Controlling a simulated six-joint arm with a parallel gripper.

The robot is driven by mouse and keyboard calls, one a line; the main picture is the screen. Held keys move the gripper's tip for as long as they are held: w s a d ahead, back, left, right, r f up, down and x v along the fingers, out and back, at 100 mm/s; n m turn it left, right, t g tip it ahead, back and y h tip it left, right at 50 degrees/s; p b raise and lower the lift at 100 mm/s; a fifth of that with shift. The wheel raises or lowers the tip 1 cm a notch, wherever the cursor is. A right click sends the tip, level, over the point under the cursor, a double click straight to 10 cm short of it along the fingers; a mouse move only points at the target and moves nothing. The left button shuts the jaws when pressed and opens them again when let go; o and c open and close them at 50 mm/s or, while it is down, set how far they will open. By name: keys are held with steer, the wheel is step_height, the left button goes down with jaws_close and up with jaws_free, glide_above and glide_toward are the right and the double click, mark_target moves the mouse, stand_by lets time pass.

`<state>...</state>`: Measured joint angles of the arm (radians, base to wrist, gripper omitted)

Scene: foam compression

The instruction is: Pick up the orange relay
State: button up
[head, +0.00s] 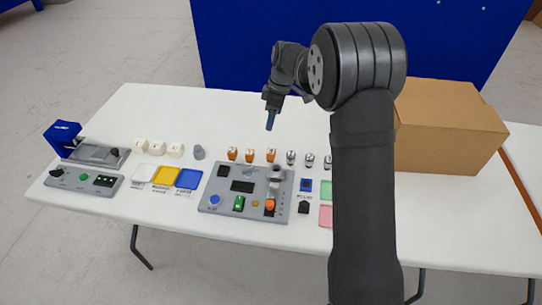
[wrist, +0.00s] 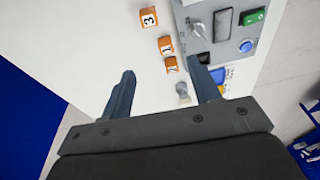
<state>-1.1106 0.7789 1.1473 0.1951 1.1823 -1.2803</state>
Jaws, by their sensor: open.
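Three small orange blocks stand in a row on the white table: a left one (head: 232,154), a middle one (head: 250,156) and a right one (head: 270,156). In the wrist view they appear as a near block (wrist: 170,65), a middle block (wrist: 165,46) and a far block marked 3 (wrist: 149,17). I cannot tell which one is the relay. My gripper (head: 270,123) is open and empty above and behind the row, pointing down. In the wrist view its fingers (wrist: 162,72) are spread wide, with the near block beyond the gap, towards the right finger.
A grey control panel (head: 222,201) lies in front of the blocks, with a round orange part (head: 270,204). A grey knob-like piece (head: 199,153) stands left of the row, silver pieces (head: 291,158) to its right. A cardboard box (head: 445,125) stands at the right.

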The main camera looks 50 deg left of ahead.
steer(key=t+h, duration=0.1)
glide_above(273, 152)
steer(key=shift+m+t, duration=0.3)
steer(key=shift+t, duration=0.1)
steer(key=f, duration=1.1)
steer(key=shift+w+d+f, duration=0.1)
steer(key=shift+d+f, duration=0.1)
steer(key=shift+f, duration=0.15)
steer(key=shift+a+f, duration=0.15)
steer(key=shift+f, duration=1.4)
steer(key=shift+a+f, duration=0.15)
steer(key=shift+f, duration=1.35)
steer(key=c, duration=1.1)
